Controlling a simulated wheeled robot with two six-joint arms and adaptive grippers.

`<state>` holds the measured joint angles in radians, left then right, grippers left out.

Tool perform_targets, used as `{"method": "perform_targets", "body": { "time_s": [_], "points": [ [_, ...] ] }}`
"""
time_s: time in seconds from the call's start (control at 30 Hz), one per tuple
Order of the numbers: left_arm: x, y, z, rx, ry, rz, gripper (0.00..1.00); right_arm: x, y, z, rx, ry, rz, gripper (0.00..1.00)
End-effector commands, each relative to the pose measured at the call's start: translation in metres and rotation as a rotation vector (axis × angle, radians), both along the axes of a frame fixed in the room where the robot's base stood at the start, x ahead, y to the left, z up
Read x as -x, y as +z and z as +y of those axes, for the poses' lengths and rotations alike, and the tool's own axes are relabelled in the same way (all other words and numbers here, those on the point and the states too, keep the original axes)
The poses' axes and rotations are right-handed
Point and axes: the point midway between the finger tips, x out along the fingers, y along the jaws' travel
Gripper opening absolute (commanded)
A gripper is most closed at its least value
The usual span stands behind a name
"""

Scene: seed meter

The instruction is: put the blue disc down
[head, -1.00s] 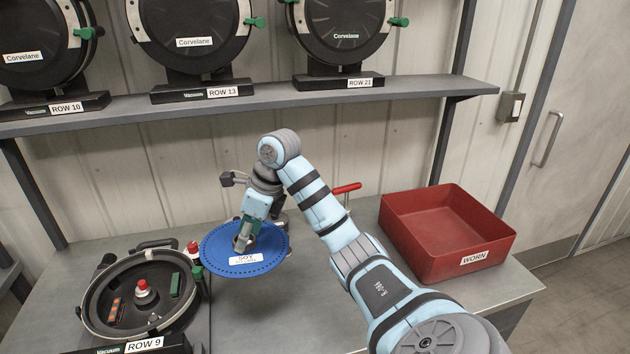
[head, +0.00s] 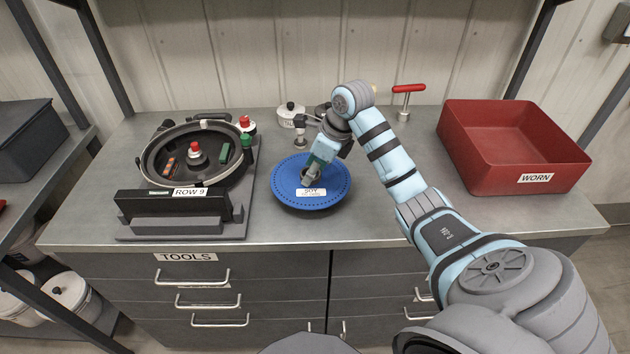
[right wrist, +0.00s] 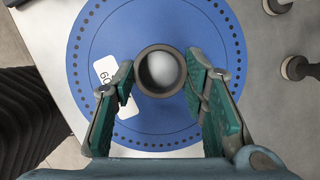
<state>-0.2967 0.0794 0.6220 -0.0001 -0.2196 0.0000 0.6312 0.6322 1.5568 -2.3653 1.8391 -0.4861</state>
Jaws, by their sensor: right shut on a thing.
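The blue disc (head: 330,196) has a ring of small holes near its rim and a white label. It is level, low over or on the grey bench, right of the open ROW 9 seed meter (head: 160,170); I cannot tell whether it touches the bench. My right gripper (head: 308,181) comes down from above and is shut on the disc's central hub. In the right wrist view the green-padded fingers (right wrist: 166,92) stand either side of the round hub of the disc (right wrist: 130,30). My left gripper is not in view.
A red WORN bin (head: 475,150) stands at the right of the bench. Behind the disc are a white-topped pot (head: 290,110) and a red-handled tool (head: 408,88). The bench's front edge (head: 290,245) is close to the disc, above the TOOLS drawers. Bare bench lies right of the disc.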

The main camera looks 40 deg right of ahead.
Motion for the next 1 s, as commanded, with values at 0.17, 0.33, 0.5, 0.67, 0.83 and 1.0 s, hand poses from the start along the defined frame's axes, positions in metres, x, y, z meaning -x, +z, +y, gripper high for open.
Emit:
{"method": "perform_targets", "body": {
  "time_s": [0.17, 0.33, 0.5, 0.67, 0.83, 1.0],
  "points": [
    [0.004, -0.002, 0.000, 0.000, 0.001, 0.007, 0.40, 0.001, -0.034, 0.000, -0.001, -0.001, 0.003, 0.13],
    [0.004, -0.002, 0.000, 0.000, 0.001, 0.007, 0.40, 0.001, -0.038, -0.001, 0.000, -0.002, 0.002, 0.13],
    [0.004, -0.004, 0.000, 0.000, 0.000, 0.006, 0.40, 0.001, -0.041, -0.001, 0.000, -0.003, 0.002, 0.13],
    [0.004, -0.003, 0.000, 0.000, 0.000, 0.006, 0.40, 0.001, -0.040, -0.001, 0.000, -0.003, 0.002, 0.60],
    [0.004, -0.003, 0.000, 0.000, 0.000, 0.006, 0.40, 0.001, -0.040, -0.001, 0.000, -0.003, 0.002, 0.60],
    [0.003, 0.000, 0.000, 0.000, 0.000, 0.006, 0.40, 0.001, -0.035, -0.001, 0.000, -0.003, 0.001, 0.60]
  ]
}}
